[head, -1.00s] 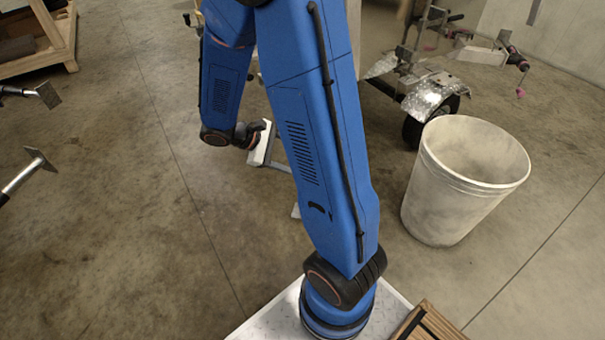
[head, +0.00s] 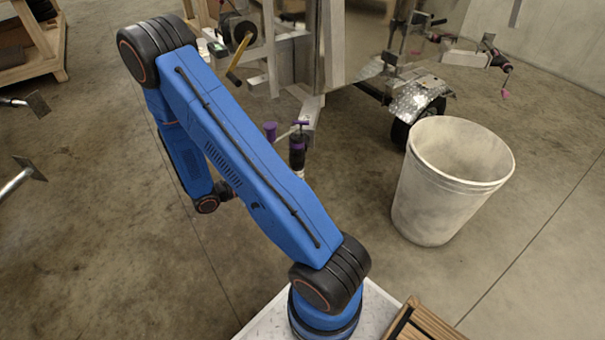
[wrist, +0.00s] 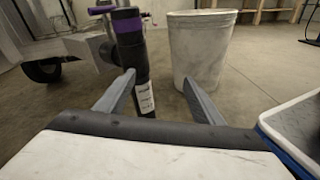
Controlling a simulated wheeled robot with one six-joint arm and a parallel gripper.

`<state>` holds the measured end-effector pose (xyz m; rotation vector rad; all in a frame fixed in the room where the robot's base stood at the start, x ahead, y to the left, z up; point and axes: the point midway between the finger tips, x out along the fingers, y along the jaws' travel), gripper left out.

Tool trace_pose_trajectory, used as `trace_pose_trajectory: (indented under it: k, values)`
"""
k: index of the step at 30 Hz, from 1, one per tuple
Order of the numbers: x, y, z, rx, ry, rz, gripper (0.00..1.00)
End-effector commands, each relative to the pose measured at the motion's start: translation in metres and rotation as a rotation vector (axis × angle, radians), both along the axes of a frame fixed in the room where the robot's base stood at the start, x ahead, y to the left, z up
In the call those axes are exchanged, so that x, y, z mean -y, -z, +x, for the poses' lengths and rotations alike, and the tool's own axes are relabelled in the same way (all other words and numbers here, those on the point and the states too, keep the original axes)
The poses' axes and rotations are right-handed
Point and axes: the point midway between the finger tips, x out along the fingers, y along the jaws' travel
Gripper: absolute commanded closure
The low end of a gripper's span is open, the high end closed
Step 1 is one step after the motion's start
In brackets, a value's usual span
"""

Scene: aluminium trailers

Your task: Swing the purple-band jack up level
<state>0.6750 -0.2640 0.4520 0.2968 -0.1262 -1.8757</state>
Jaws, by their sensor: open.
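The purple-band jack (head: 297,158) stands upright at the trailer's front in the head view, a dark tube with a purple band. In the wrist view the jack (wrist: 133,62) is a near-upright black tube with a purple band near its top and a white label lower down. My gripper (wrist: 158,82) is open, with two grey fingers. The left finger overlaps the tube's left edge in the picture, and the tube's lower part shows between the fingers. I cannot tell whether they touch.
A whitish bin (head: 447,185) stands right of the jack; it also shows behind the gripper in the wrist view (wrist: 203,45). The trailer frame (head: 285,55) is behind the jack. A second jack with a pink part (head: 503,75) is at far right.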

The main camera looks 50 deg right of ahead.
Motion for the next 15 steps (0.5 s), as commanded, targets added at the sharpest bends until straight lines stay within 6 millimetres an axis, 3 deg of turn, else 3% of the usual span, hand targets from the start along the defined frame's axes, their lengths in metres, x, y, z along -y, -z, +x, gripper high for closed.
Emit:
trace_pose_trajectory:
  k: [9, 15]
  values:
    - [0.007, 0.070, 0.014, -0.164, -0.163, -0.068, 0.38]
    - [0.009, 0.104, 0.017, -0.233, -0.243, -0.092, 0.38]
